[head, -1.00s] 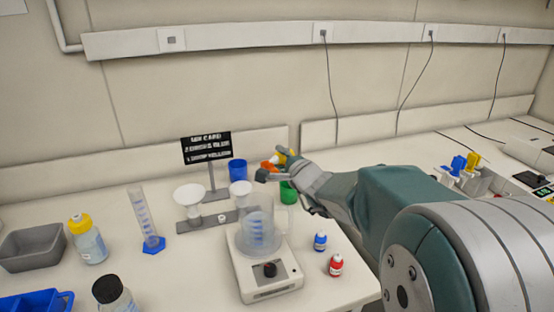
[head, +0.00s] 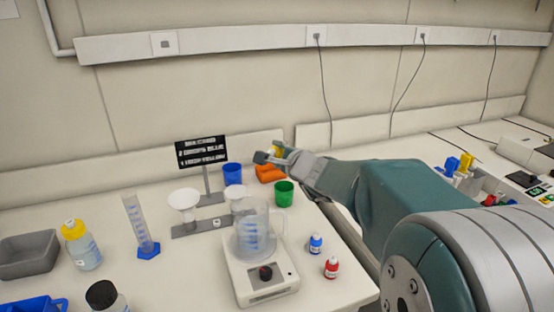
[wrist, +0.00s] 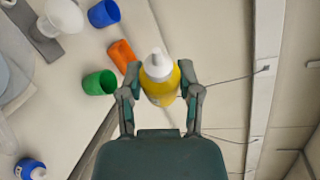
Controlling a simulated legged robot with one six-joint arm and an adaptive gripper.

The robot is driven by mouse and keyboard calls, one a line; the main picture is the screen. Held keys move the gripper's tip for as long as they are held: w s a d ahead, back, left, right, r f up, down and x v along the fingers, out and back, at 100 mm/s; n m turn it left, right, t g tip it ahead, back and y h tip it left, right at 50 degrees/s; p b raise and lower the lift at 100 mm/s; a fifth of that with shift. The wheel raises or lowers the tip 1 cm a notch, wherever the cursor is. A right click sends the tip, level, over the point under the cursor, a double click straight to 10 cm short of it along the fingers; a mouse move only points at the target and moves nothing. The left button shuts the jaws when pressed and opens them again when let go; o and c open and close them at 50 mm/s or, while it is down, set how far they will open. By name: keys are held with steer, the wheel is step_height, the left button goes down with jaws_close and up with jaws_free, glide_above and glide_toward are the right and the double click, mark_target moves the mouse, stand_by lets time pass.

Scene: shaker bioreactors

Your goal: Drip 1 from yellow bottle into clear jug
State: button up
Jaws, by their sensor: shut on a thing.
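My gripper (head: 272,155) is shut on a small yellow bottle (wrist: 163,82) with a white tip. In the wrist view the bottle sits between both fingers, its tip toward the top of the picture. In the head view the bottle (head: 277,150) is partly hidden by the fingers, raised above the back of the bench. The clear jug (head: 262,228) has blue marks and a handle and stands on a white stirrer plate, below and to the left of my gripper.
A blue cup (head: 233,173), an orange cup (head: 268,173) and a green cup (head: 284,193) stand behind the jug. A blue dropper bottle (head: 315,243) and a red one (head: 331,267) stand right of the stirrer plate (head: 262,280). A black sign (head: 202,151) stands behind.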

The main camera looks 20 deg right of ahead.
steer(key=shift+r+m, duration=0.3)
steer(key=shift+r, duration=0.15)
steer(key=shift+s+a+f+m+g+y, duration=0.15)
steer(key=shift+f+m+g+y, duration=0.15)
steer(key=shift+m+g, duration=0.35)
steer(key=shift+m, duration=0.35)
steer(key=shift+a+f, duration=0.1)
steer(key=shift+f, duration=0.05)
steer(key=shift+s+a+f+m+g+y, duration=0.2)
steer(key=shift+m+g+y, duration=0.2)
steer(key=shift+m, duration=0.3)
steer(key=shift+s+a+f+m+g+y, duration=0.1)
steer(key=shift+a+f+m+g+y, duration=0.1)
steer(key=shift+m+g+y, duration=0.35)
steer(key=shift+s+a+f+m+g+y, duration=0.1)
steer(key=shift+s+a+m+g+y, duration=0.15)
steer(key=shift+m, duration=0.45)
steer(key=shift+s+a+f+m+g+y, duration=0.15)
steer(key=shift+a+m+y, duration=0.2)
steer(key=shift+m, duration=0.4)
steer(key=shift+s+a+m+g+y, duration=0.1)
steer(key=shift+a+m+g+y, duration=0.2)
steer(key=shift+m, duration=0.4)
